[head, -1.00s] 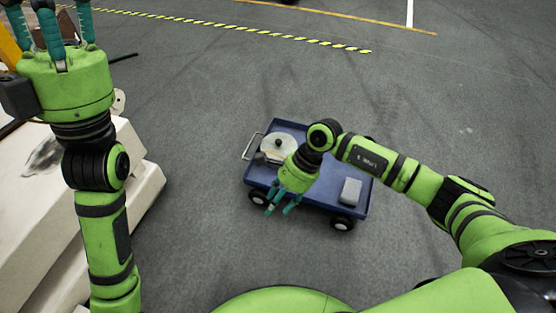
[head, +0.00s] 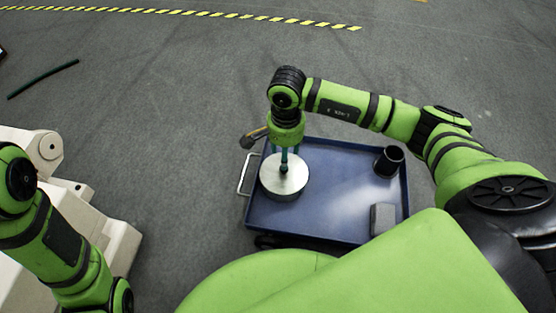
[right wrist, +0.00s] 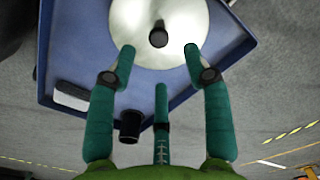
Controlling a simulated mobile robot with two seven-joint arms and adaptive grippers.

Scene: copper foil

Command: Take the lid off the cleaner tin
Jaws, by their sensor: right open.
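The cleaner tin (head: 280,188) is a low, round, silvery tin on the left part of a blue cart. Its lid (head: 297,179) is on top, with a small dark knob (head: 284,169) at the centre. My right gripper (head: 284,160) points down over the lid with its fingers close to the knob. In the right wrist view, my right gripper (right wrist: 158,52) is open, with teal fingers spread on either side of the knob (right wrist: 158,37) and a third finger below; contact cannot be told. My left gripper is out of view; only my left arm shows.
The blue cart (head: 330,226) has a raised rim and a handle (head: 247,173) at its left. A black cup (head: 389,161) and a grey block (head: 383,218) stand on its right side. A white structure (head: 100,215) is at lower left. The cart's middle is clear.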

